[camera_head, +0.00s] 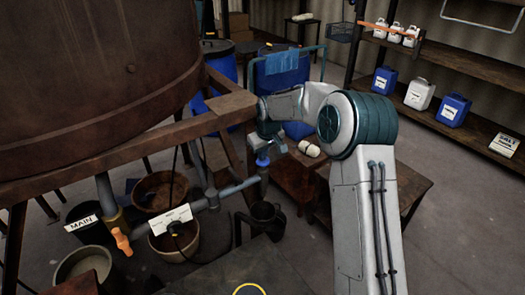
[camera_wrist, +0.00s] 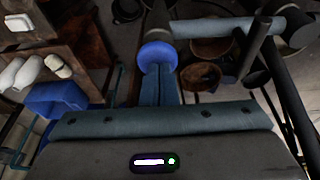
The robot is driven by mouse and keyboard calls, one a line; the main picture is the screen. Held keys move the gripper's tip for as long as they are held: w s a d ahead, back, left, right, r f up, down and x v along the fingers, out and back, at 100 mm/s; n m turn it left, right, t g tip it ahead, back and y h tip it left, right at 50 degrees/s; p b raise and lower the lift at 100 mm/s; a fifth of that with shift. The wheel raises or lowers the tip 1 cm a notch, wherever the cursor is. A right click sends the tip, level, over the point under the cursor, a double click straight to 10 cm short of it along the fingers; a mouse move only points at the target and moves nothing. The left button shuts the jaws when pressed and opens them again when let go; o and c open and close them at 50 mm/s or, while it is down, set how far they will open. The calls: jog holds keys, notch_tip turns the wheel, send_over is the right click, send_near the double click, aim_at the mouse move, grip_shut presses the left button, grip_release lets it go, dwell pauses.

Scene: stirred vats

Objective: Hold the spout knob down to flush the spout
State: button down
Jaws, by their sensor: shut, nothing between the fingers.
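The blue spout knob (camera_head: 263,162) sits on top of the end of the grey spout pipe (camera_head: 236,188), below the edge of the vat's stand. In the wrist view the knob (camera_wrist: 157,52) is a round blue disc just beyond my fingertips. My gripper (camera_head: 264,150) is above the knob, pointing down. In the wrist view its two fingers (camera_wrist: 159,73) are together with nothing between them, and their tips overlap the knob's edge. They look very close to it or on it; I cannot tell whether it is pressed down. A dark jug (camera_head: 265,218) stands below the spout end.
The big brown vat (camera_head: 90,75) and its wooden stand (camera_head: 130,130) fill the left. An orange-handled valve (camera_head: 121,240) and several buckets are below. A wooden table (camera_head: 400,190) stands at right behind my arm. Shelves with jugs are at the back right.

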aim_at(264, 162)
notch_tip(264, 162, down, 2)
jog(key=shift+f+b, duration=0.2)
jog(key=shift+b, duration=0.75)
jog(key=shift+s+d+f, duration=0.15)
jog(key=shift+s+f, duration=0.05)
jog(key=shift+s, duration=0.1)
jog(key=shift+d+f, duration=0.1)
dwell(1.4)
dwell(1.3)
jog(key=r+p, duration=0.1)
jog(key=r, duration=0.1)
jog(key=r+p, duration=0.1)
jog(key=r, duration=0.1)
jog(key=r+p, duration=0.1)
jog(key=r, duration=0.1)
jog(key=shift+w+a+r, duration=0.1)
jog(key=shift+w+a, duration=0.15)
jog(key=shift+a, duration=0.05)
jog(key=a+b+v, duration=0.1)
jog(key=v, duration=0.8)
jog(key=shift+s+d+b, duration=0.2)
jog(key=shift+d+b, duration=0.2)
jog(key=shift+r, duration=0.15)
